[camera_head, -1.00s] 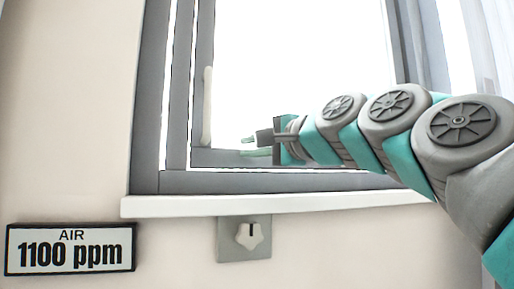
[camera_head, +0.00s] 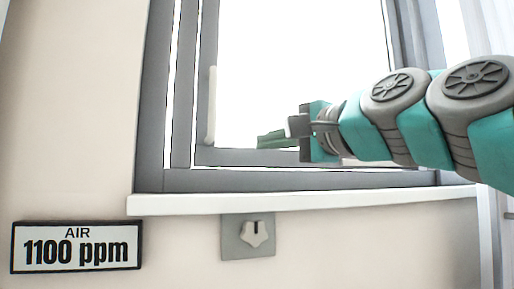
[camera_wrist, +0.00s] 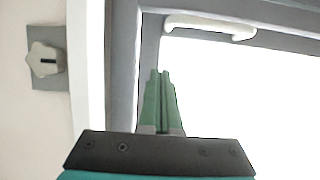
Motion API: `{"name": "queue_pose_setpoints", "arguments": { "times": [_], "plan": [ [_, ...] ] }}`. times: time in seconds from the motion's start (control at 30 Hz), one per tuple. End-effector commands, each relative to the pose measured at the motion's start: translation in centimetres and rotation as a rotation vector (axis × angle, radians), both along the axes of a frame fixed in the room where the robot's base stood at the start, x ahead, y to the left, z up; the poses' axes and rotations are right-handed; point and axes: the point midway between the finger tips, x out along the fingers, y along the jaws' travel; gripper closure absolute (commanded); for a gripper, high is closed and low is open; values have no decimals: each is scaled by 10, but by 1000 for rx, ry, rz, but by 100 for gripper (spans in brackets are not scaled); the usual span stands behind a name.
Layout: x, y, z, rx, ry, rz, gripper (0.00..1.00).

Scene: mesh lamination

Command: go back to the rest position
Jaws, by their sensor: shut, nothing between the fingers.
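My gripper (camera_head: 272,139) is in front of the window (camera_head: 290,70), near the lower part of its sash. In the wrist view my gripper (camera_wrist: 160,75) shows green fingers shut together with nothing between them. The white window handle (camera_head: 211,106) is upright on the left side of the sash, left of my gripper and apart from it. In the wrist view the handle (camera_wrist: 210,25) lies beyond the fingertips.
A grey plate with a pale knob (camera_head: 256,234) is on the wall below the white sill (camera_head: 300,202). A sign (camera_head: 76,247) reads "AIR 1100 ppm". A pale curtain (camera_head: 485,40) hangs at the right.

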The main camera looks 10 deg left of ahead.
Motion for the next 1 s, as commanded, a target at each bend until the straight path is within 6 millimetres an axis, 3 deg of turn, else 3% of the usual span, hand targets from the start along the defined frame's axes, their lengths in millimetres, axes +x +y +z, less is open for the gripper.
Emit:
{"name": "queue_pose_setpoints", "arguments": {
  "times": [0.3,0.7,0.77,0.87,1.0],
  "plan": [
    [-44,-27,2,2,-5,-2,100],
    [-52,-33,-3,-12,-1,-4,100],
    [-49,-31,-16,-43,7,-8,100],
    [-40,-28,-57,-149,26,-21,100],
    [-27,-31,-148,-380,79,-29,100]
  ]
}}
